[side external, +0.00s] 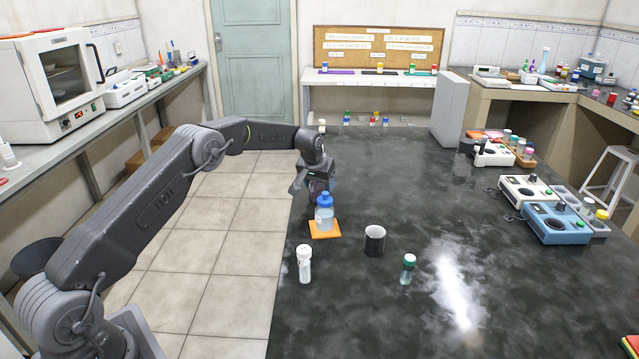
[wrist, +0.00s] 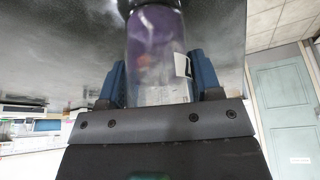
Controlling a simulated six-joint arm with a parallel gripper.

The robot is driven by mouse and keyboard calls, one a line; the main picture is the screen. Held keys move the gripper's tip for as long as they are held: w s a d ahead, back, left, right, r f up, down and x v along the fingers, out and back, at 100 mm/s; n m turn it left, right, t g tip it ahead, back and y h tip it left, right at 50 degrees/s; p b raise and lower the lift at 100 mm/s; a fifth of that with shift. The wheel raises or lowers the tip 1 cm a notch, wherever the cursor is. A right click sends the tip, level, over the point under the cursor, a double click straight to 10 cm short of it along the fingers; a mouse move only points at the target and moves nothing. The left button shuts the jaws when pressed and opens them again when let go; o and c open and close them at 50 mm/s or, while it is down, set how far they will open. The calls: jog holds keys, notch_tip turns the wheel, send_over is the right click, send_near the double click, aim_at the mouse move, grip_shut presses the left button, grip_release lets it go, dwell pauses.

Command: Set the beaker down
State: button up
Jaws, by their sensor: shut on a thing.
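The beaker, clear with purple contents and a dark mark on its side, fills the top middle of the wrist view (wrist: 156,45). My gripper's blue fingers (wrist: 156,80) stand on both sides of it and are shut on it. The beaker shows there only as a small dark purple shape, partly hidden by the bottle. I cannot tell whether its base touches the bench.
The blue-capped bottle (side external: 325,213) stands on an orange mat (side external: 334,233). Bench instruments (side external: 555,223) line the right. The middle bench (side external: 420,175) is clear.

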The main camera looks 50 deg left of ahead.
jog(key=o, duration=0.9)
jog(key=shift+f, duration=0.1)
jog(key=s+d+f+v, duration=0.1)
jog(key=d+v, duration=0.1)
jog(key=v, duration=0.9)
jog(key=s+d+v, duration=0.1)
jog(key=d+v, duration=0.1)
jog(key=v, duration=0.9)
jog(key=s+d+r+m, duration=0.1)
jog(key=s+d+r, duration=0.2)
jog(key=s, duration=0.3)
jog(key=s+d+r+m, duration=0.1)
jog(key=s+d+r, duration=0.2)
jog(key=s, duration=0.2)
jog(key=s+d+f, duration=0.1)
jog(key=s+d, duration=0.1)
jog(key=s, duration=0.6)
jog(key=s+d+f+m+t+h, duration=0.1)
jog(key=s+d+f, duration=0.1)
jog(key=s, duration=0.6)
jog(key=s+d+f+m, duration=0.1)
jog(key=s+d, duration=0.3)
jog(key=s, duration=0.4)
jog(key=shift+s+f+t+h, duration=0.1)
jog(key=shift+f+t+h, duration=0.2)
jog(key=shift+h, duration=0.1)
